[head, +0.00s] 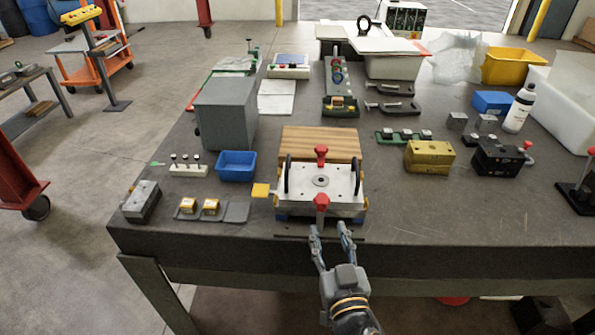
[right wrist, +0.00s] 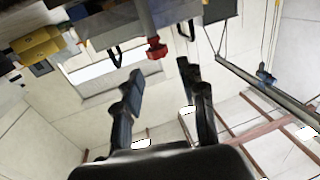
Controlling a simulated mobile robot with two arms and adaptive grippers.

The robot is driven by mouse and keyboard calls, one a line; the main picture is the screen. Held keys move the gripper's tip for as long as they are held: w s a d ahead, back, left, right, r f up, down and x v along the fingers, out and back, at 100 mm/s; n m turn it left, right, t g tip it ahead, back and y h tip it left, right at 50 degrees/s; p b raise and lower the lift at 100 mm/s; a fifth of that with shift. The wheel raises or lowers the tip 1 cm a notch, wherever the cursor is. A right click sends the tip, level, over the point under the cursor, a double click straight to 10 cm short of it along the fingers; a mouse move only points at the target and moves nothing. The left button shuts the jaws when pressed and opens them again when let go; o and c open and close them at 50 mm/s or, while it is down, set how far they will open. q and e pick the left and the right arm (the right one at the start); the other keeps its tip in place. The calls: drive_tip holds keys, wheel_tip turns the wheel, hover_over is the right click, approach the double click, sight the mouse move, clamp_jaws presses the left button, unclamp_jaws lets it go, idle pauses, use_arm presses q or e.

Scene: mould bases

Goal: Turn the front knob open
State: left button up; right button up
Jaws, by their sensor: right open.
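The mould base (head: 343,190) is a silvery metal plate block with two black handles, on the table near its front edge. The front knob (head: 322,201) is red and stands at the block's near side. A second red knob (head: 321,152) stands at its far side. My right gripper (head: 329,229) is open and empty, just in front of the front knob and apart from it. In the right wrist view the red knob (right wrist: 156,50) appears just beyond the gap between the open fingers (right wrist: 160,80). My left gripper is not in view.
A wooden board (head: 320,140) lies behind the block. A blue bin (head: 236,165) and a grey box (head: 226,112) stand to the left; a yellow block (head: 429,156) and a black block (head: 498,160) stand to the right. The front right tabletop (head: 450,215) is clear.

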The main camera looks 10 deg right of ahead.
sight(322, 199)
drive_tip(key=w+p, duration=0.1)
drive_tip(key=w, duration=0.3)
drive_tip(key=w+d+p, duration=0.1)
drive_tip(key=w+p, duration=0.1)
drive_tip(key=w, duration=0.2)
drive_tip(key=w+r+p, duration=0.1)
drive_tip(key=w, duration=0.3)
drive_tip(key=shift+w+d+p, duration=0.15)
drive_tip(key=shift+d+p, duration=0.15)
drive_tip(key=shift+w+f, duration=0.2)
drive_tip(key=shift+w, duration=0.4)
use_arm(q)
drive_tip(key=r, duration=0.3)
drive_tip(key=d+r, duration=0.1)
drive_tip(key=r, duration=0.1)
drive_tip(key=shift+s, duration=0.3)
use_arm(e)
clamp_jaws()
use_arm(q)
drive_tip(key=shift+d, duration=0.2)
